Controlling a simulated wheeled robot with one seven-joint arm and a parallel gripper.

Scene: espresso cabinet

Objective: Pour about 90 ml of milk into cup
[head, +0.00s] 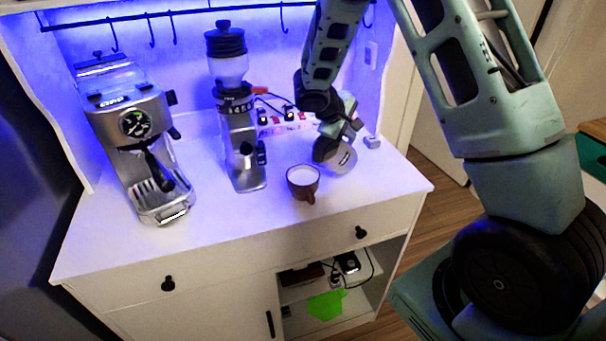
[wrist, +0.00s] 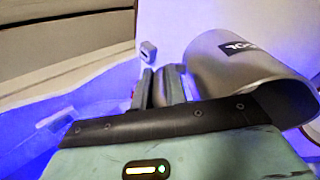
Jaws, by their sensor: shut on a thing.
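A brown cup (head: 303,184) stands upright on the white counter. Its inside looks pale; I cannot tell whether that is milk or the cup's own lining. My gripper (head: 338,132) is to the right of the cup and behind it, shut on a grey metal milk pitcher (head: 343,160). The pitcher looks tilted and is apart from the cup in the head view. In the wrist view the pitcher (wrist: 232,62) is right of my gripper's fingers (wrist: 162,82), with its dark opening toward the lower right. No milk stream shows. The cup is not visible in the wrist view.
An espresso machine (head: 135,135) stands at the left of the counter (head: 245,222) and a coffee grinder (head: 240,140) left of the cup. A power strip (head: 285,122) with cables lies behind. A small white block (head: 372,142) is at the right edge. The front counter is clear.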

